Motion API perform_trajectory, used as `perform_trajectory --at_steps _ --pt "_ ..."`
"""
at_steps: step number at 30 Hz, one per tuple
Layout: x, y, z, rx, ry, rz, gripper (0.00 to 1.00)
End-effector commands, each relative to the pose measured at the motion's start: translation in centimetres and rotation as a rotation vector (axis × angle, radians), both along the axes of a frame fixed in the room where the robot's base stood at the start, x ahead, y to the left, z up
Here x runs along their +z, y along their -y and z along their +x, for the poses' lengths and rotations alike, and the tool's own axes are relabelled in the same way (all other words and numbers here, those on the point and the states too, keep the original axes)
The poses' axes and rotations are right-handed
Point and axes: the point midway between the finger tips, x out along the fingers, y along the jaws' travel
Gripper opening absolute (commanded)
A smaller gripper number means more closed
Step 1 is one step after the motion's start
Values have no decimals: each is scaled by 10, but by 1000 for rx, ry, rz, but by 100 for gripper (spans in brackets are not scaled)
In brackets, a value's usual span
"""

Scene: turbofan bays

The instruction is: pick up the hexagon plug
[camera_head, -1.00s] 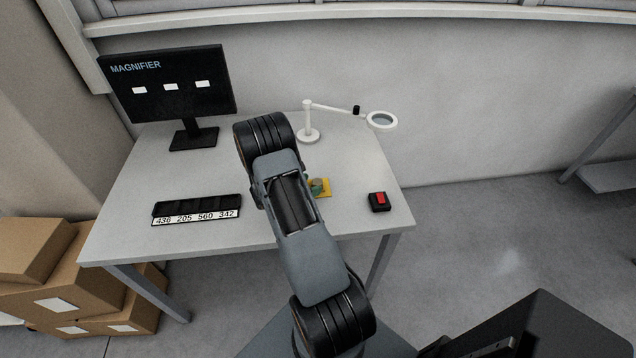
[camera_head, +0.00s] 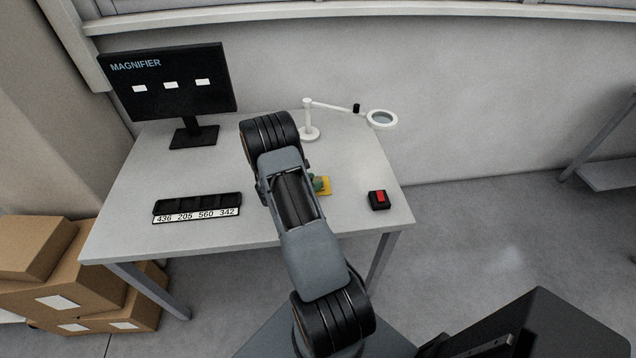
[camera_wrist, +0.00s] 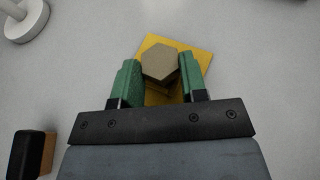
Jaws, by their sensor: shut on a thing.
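The hexagon plug (camera_wrist: 160,62) is a tan six-sided piece in the wrist view, seen from above. My gripper (camera_wrist: 159,76) has its two green fingers closed on either side of it. A square yellow pad (camera_wrist: 195,50) lies beneath the plug. I cannot tell whether the plug is clear of the pad. In the head view, a bit of my green gripper (camera_head: 318,183) shows beside the yellow pad (camera_head: 326,187) on the table. My arm hides the rest, and the plug cannot be made out there.
On the table (camera_head: 130,205) stand a black rack (camera_head: 197,203) with number labels, a red-topped black button box (camera_head: 378,200), a white magnifier lamp (camera_head: 308,134) and a monitor (camera_head: 168,85). The lamp base (camera_wrist: 24,20) also shows in the wrist view.

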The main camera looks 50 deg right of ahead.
Motion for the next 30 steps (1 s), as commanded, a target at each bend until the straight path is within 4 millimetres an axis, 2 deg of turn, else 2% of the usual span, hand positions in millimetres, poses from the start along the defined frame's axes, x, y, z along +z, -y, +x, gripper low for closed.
perform_trajectory --at_steps 2,9,14,19,27,30 --pt "0 0 0 -1 0 0 10" --pt "1 0 0 -1 0 0 10" --pt "8 0 0 -1 0 -1 10" --pt "33 0 0 -1 5 -3 10" --pt "85 -28 -34 2 5 -2 10" --pt "97 -40 -51 1 3 0 10"
